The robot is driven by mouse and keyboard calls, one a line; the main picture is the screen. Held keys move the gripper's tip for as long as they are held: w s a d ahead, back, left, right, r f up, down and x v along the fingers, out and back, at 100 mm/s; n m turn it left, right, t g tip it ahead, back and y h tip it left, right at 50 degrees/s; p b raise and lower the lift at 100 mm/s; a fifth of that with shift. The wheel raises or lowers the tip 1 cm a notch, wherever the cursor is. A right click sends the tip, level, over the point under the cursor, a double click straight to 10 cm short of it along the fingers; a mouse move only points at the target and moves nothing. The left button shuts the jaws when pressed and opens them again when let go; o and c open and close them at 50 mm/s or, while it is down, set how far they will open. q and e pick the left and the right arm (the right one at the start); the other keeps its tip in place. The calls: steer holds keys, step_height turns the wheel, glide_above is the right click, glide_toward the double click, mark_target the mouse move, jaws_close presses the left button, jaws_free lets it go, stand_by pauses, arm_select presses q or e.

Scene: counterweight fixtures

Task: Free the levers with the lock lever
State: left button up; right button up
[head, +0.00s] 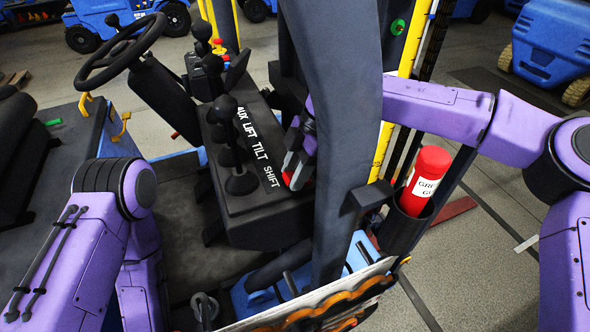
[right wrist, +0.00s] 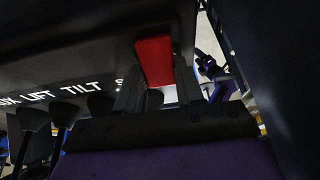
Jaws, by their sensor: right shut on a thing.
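A black lever console (head: 265,205) is labelled AUX, LIFT, TILT, SHIFT in white, with several black-knobbed levers (head: 226,108) in a row, all standing roughly upright. A red lever (right wrist: 154,62), which I take as the lock lever, is at the console's side near the SHIFT end. My right gripper (head: 296,168) is at that side, partly hidden behind the dark post. In the right wrist view its fingers (right wrist: 152,95) are closed around the red lever's lower part. My left arm is at the lower left, and its gripper does not show.
A dark post (head: 340,120) stands right in front of my right forearm. A red cylinder (head: 428,178) sits in a black holder to the right. A steering wheel (head: 120,50) is at the upper left. The floor at right is open.

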stand_by(0.4)
steer(key=o, duration=1)
steer(key=shift+o, duration=0.2)
steer(key=shift+w+d+r, duration=0.1)
steer(key=shift+r, duration=0.05)
steer(key=b+v, duration=0.3)
steer(key=v, duration=0.7)
steer(key=shift+r, duration=0.15)
